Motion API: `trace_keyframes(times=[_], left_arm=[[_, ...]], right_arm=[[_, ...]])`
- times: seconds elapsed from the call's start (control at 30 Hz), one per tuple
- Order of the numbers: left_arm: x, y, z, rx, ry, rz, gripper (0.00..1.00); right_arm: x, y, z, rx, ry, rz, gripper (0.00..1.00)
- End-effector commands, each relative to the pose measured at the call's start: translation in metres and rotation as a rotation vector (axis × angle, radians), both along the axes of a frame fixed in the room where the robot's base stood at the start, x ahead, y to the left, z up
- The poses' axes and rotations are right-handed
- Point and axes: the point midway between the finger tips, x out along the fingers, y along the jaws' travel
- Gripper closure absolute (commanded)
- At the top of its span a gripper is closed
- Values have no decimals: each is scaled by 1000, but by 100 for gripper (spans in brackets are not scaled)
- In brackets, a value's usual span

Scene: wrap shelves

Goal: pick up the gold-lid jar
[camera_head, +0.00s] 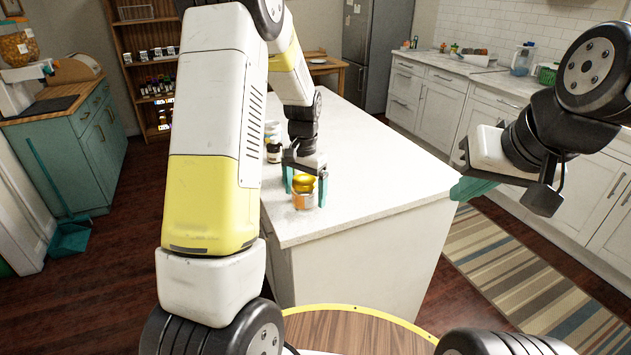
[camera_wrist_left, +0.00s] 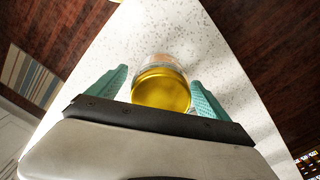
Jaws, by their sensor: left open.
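The gold-lid jar (camera_head: 304,195) stands upright on the white counter near its front left corner. It has a shiny gold lid and a label with orange on it. My left gripper (camera_head: 305,190) is right above and around it, with one teal finger on either side. In the left wrist view the gold lid (camera_wrist_left: 161,90) sits between the two open fingers (camera_wrist_left: 160,95), with a small gap at each side. My right gripper (camera_head: 472,188) hangs in the air to the right of the counter, seen from the side, with its fingertips partly hidden.
Other jars (camera_head: 273,148) stand on the counter behind and left of the gold-lid jar, partly hidden by my left arm. The counter (camera_head: 375,165) is clear to the right. A striped rug (camera_head: 530,280) lies on the floor at right.

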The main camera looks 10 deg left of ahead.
Motion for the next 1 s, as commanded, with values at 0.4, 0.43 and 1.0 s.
trace_keyframes(times=[0.4, 0.43, 1.0], left_arm=[[0, 0, -6, 0, -1, 0, 32], [0, 0, -6, 0, -1, 0, 38], [0, 0, -2, 0, -2, 0, 84]], right_arm=[[0, 0, 0, 0, 0, 0, 100], [0, 0, 0, 0, 0, 0, 100], [0, 0, 0, 0, 0, 0, 100]])
